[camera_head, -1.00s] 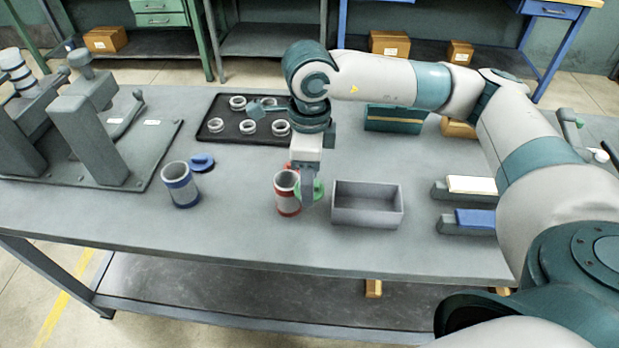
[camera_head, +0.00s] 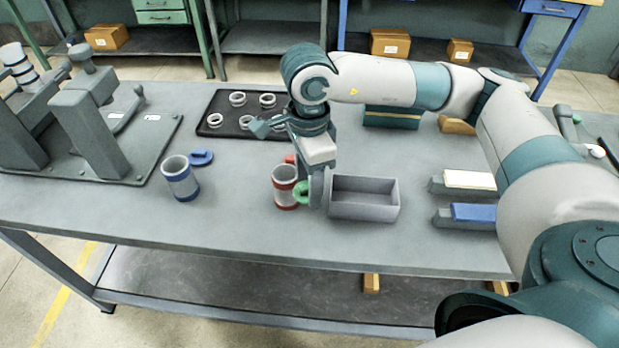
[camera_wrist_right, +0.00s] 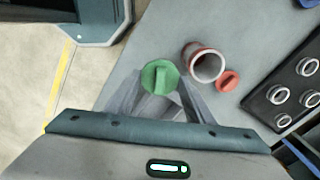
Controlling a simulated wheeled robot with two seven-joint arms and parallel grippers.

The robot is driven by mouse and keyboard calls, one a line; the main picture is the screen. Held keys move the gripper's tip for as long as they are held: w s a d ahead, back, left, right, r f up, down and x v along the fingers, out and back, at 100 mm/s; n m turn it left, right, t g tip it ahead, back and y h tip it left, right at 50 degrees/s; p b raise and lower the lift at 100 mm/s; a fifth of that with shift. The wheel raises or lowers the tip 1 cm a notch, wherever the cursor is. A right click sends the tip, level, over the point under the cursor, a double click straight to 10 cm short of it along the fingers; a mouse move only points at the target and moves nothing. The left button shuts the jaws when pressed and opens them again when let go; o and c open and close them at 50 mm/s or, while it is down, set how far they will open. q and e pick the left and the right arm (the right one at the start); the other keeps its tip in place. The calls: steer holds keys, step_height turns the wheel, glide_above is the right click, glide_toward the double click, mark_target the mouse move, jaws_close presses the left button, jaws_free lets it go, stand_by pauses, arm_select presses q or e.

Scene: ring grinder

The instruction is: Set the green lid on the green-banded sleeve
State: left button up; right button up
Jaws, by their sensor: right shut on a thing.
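My right gripper (camera_head: 316,200) is shut on the green lid (camera_head: 301,194), a round disc with a raised grip. In the right wrist view the lid (camera_wrist_right: 160,77) sits between the fingertips, apart from the red-banded sleeve (camera_wrist_right: 206,65). In the head view the lid overlaps the right side of that upright, open-topped sleeve (camera_head: 285,186); its height above the table is hard to tell. I see no green-banded sleeve in these frames; the gripper and arm hide part of the table. My left gripper is out of view.
A grey open bin (camera_head: 365,212) stands just right of the gripper. A blue-banded sleeve (camera_head: 180,179) and blue lid (camera_head: 201,157) are at left. A red lid (camera_wrist_right: 229,81) lies beside the red-banded sleeve. A black ring tray (camera_head: 212,128) is behind. The front table strip is clear.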

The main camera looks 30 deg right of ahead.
steer(key=n, duration=0.5)
steer(key=shift+s+a+f, duration=0.2)
steer(key=shift+a, duration=0.1)
steer(key=n, duration=0.5)
steer(key=shift+s+a+f+n, duration=0.2)
steer(key=shift+a+n, duration=0.1)
steer(key=n, duration=0.5)
steer(key=shift+s+a+f, duration=0.2)
steer(key=shift+a, duration=0.05)
steer(key=n, duration=0.4)
steer(key=shift+s+a+f, duration=0.15)
steer(key=shift+a, duration=0.05)
